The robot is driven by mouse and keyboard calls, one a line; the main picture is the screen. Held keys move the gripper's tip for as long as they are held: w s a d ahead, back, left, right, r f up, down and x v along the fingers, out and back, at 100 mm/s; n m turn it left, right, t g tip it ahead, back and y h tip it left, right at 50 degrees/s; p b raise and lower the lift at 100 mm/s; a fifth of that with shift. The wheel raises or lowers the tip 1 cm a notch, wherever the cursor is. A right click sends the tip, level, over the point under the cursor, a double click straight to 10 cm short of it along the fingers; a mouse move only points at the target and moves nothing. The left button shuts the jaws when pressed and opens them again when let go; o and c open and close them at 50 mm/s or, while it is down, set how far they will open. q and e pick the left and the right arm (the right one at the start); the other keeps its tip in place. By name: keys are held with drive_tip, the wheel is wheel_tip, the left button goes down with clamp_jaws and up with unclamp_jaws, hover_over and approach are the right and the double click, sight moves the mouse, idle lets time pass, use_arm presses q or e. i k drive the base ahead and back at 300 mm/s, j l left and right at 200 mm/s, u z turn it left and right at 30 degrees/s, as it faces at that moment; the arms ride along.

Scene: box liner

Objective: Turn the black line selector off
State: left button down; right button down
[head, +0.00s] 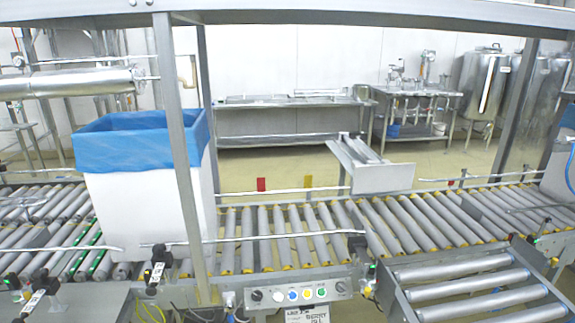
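A grey control panel (300,293) is fixed to the front of the roller conveyor at the lower middle of the head view. A black knob (257,295) sits at its left end. A second dark knob (340,287) sits at its right end. Which knob is the line selector, and which way either one points, is too small to tell. A white label (306,314) with dark lettering hangs below the panel, cut by the frame's lower edge. Neither of my grippers shows in this view.
A white box (150,205) with a blue liner (135,140) stands on the conveyor at left. A grey upright post (177,160) crosses before it. A side roller section (480,285) fills the lower right. Black brackets (157,265) line the conveyor's front edge.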

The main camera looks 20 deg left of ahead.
sight(257, 296)
drive_tip(key=u, duration=1.1)
